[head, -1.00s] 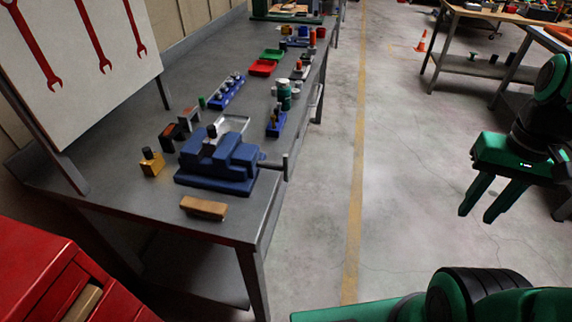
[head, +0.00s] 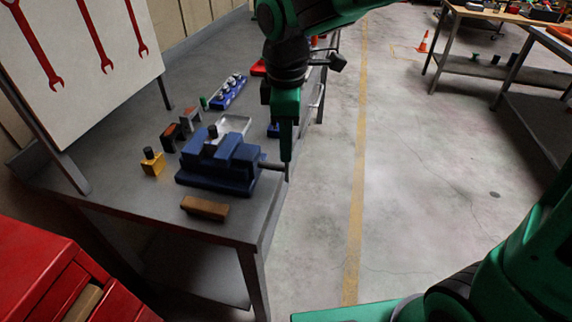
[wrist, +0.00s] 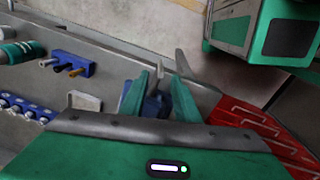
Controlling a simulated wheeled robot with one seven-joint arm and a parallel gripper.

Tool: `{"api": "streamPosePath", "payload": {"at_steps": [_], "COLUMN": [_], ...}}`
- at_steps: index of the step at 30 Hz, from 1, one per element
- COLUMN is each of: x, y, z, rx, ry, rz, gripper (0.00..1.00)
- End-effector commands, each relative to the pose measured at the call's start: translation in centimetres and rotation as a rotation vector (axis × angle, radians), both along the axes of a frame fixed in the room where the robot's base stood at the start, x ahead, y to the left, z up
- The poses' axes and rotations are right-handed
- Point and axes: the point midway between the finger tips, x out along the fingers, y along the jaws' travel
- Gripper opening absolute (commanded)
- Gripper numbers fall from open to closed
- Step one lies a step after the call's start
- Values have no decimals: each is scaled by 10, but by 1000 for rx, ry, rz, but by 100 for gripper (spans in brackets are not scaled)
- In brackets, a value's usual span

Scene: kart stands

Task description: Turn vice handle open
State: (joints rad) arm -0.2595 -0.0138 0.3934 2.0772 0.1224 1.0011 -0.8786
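A blue vice (head: 222,165) is on the grey workbench near its right edge. Its screw (head: 272,166) sticks out to the right toward the handle, which is mostly hidden behind my gripper in the head view; only a lower bit (head: 287,174) shows. My gripper (head: 287,157) points down at the handle, seen edge-on. In the wrist view its two green fingers (wrist: 159,85) are apart, with part of the blue vice (wrist: 154,106) between and beyond them. A thin grey bar (wrist: 181,63), likely the handle, shows by the right finger. I cannot tell if a finger touches it.
A wooden block (head: 205,207) lies in front of the vice. A yellow block (head: 152,162) and a blue rack (head: 228,92) stand on the bench (head: 125,190). A red cabinet (head: 40,265) is at lower left. The floor right of the bench is clear.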

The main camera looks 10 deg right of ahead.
Motion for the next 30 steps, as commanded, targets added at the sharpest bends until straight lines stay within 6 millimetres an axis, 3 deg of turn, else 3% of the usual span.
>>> {"api": "streamPosePath", "payload": {"at_steps": [6, 12, 18, 26, 27, 30], "x": [3, 6, 7, 8, 8, 8], "y": [-3, -3, -4, -4, -4, -4], "z": [-41, -68, -80, -81, -81, -81], "rx": [-2, -1, -1, 0, 0, 0], "ry": [4, 2, 1, 0, 0, 0], "rz": [-5, -6, -6, -7, -7, -7], "gripper": [29, 29, 29, 29, 26, 2]}}
